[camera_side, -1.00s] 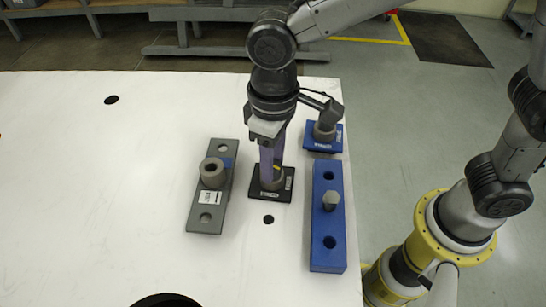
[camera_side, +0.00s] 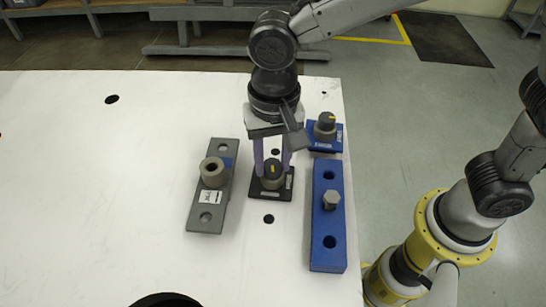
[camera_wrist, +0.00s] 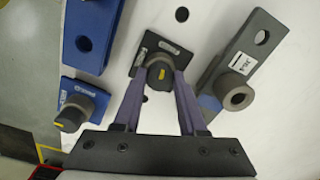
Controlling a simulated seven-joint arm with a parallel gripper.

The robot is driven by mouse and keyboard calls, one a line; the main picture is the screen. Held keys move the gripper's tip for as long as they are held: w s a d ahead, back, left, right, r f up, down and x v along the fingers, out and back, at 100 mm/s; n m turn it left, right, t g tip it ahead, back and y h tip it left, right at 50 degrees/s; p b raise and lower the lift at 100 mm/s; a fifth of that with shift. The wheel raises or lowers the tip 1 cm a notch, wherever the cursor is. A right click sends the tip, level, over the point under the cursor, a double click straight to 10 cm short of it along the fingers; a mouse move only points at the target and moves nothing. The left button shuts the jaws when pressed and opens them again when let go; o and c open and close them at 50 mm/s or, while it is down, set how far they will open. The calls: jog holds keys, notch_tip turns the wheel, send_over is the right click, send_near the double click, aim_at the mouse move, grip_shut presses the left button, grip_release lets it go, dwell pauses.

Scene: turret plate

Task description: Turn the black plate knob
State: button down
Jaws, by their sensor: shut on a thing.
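The black plate (camera_side: 270,197) lies flat on the white table, with a white label at its front edge. My gripper (camera_side: 272,170) points down and is shut on the knob, one purple finger on each side.
A blue plate with a similar knob (camera_side: 325,128) stands close behind right. A long blue block (camera_side: 328,258) with a grey peg is to the right, near the table edge. A grey bar (camera_side: 203,222) with a round collar (camera_side: 212,173) is left. The table farther left is mostly clear.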

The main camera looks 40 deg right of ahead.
aim_at(274, 165)
jog(key=shift+m, duration=0.8)
jog(key=shift+c, duration=2.2)
grip_release()
notch_tip(274, 165, up, 14)
jog(key=shift+d+f, duration=0.1)
